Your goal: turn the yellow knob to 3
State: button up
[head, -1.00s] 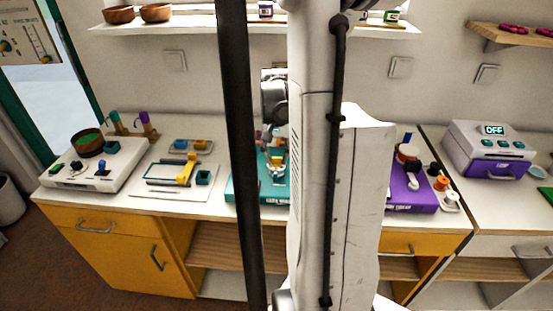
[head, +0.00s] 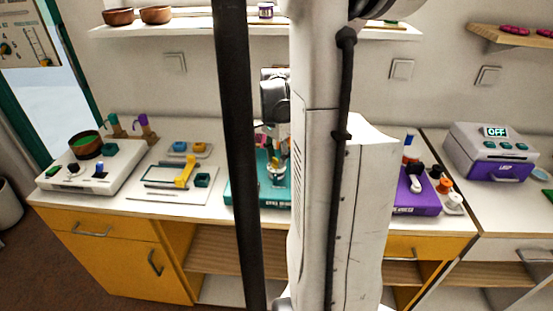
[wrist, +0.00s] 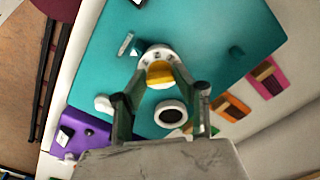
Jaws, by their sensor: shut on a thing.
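The yellow knob (wrist: 160,73) sits on the teal board (wrist: 207,25) in the wrist view, inside a pale ring with dark marks. My gripper (wrist: 159,77) has its two fingertips closed on the knob's sides. The numbers around the ring are too small to read, so the knob's setting cannot be told. In the head view the teal board (head: 273,192) is partly hidden behind my arm and a dark upright.
A dark round part (wrist: 171,114) lies on the teal board close to my fingers. A purple board (head: 416,205) stands to the right. A white board (head: 90,171) with a brown bowl (head: 84,147) stands at the left.

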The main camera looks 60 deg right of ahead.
aim_at(276, 159)
jog(key=shift+m, duration=0.3)
jog(key=o, duration=1.1)
jog(key=shift+o, duration=0.2)
notch_tip(276, 159, up, 12)
dwell(0.5)
